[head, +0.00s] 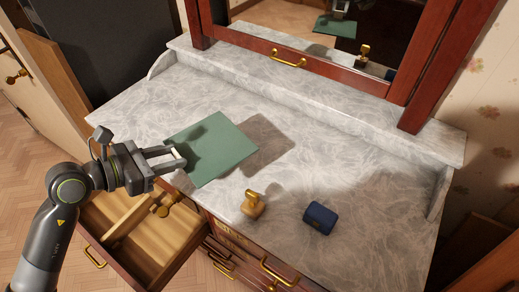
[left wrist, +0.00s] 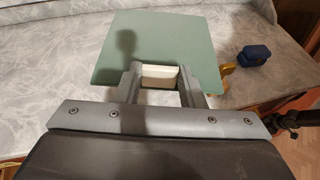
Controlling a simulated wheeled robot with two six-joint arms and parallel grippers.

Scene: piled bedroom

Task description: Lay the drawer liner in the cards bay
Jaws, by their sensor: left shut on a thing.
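The drawer liner is a flat green sheet (head: 211,150), held nearly level above the marble top, its shadow falling to the right. My left gripper (head: 176,157) is shut on a pale tab at the liner's near edge. In the left wrist view the liner (left wrist: 150,40) extends ahead of the gripper (left wrist: 160,77). An open wooden drawer (head: 150,235) lies below and in front of the gripper, with a divider inside. I cannot tell which compartment is the cards bay. My right gripper is not in view.
A brass-coloured object (head: 253,204) and a dark blue box (head: 320,218) sit near the dresser's front edge; the box also shows in the left wrist view (left wrist: 254,54). A mirror (head: 330,35) stands behind. The right part of the marble top (head: 390,160) is clear.

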